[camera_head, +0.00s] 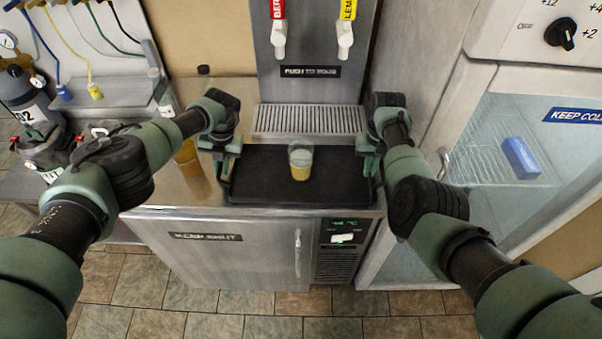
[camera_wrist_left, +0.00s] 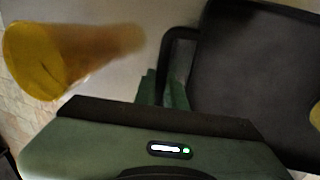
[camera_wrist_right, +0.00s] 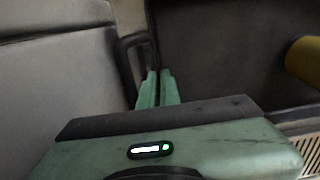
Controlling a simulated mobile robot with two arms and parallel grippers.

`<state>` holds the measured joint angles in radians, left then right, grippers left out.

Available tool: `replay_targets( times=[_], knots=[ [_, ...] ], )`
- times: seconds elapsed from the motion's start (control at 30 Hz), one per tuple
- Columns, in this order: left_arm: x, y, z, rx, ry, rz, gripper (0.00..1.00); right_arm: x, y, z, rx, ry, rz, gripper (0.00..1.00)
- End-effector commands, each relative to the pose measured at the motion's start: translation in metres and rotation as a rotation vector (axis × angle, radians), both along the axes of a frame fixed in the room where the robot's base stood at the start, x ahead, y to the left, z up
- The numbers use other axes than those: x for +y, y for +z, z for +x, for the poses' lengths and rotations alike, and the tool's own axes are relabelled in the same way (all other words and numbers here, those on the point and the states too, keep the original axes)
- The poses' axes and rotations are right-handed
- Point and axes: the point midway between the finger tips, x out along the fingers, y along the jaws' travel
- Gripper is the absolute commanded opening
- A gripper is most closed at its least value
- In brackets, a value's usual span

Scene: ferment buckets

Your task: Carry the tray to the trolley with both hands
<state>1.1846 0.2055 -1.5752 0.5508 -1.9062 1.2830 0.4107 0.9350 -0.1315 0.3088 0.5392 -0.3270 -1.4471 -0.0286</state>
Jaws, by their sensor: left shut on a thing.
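The black tray (camera_head: 262,187) lies on the steel counter in front of the drink dispenser, with a cup of yellow drink (camera_head: 300,162) upright on it. My left gripper (camera_head: 224,176) is shut on the tray's left handle (camera_wrist_left: 178,36), seen in the left wrist view. My right gripper (camera_head: 375,168) is at the tray's right handle (camera_wrist_right: 128,44). In the right wrist view its fingers are close together beside the handle, and whether they grip it is unclear. I cannot make out a trolley.
Another yellow drink (camera_head: 188,160) stands on the counter (camera_head: 192,196), left of the tray and close to my left arm; it also shows in the left wrist view (camera_wrist_left: 38,60). A drip grate (camera_head: 308,121) lies behind the tray. A glass-door cooler (camera_head: 510,160) stands right. Tiled floor (camera_head: 240,325) is in front.

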Motion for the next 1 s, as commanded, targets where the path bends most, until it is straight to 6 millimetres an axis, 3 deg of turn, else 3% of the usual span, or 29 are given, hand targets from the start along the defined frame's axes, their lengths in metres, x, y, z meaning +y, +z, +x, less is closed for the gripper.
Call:
replay_targets(
  times=[0.33,0.8,1.0],
  knots=[
    [0.000,0.008,0.001,-0.003,0.000,0.000,0.00,0.000,0.008,0.001,-0.004,0.000,0.000,0.00],
    [0.000,0.049,0.001,-0.002,0.000,0.000,0.00,0.000,0.049,0.001,-0.003,0.000,0.000,0.00],
    [0.000,0.052,0.001,-0.001,0.000,0.000,0.00,0.000,0.052,0.001,-0.003,0.000,0.000,0.00]
  ],
)
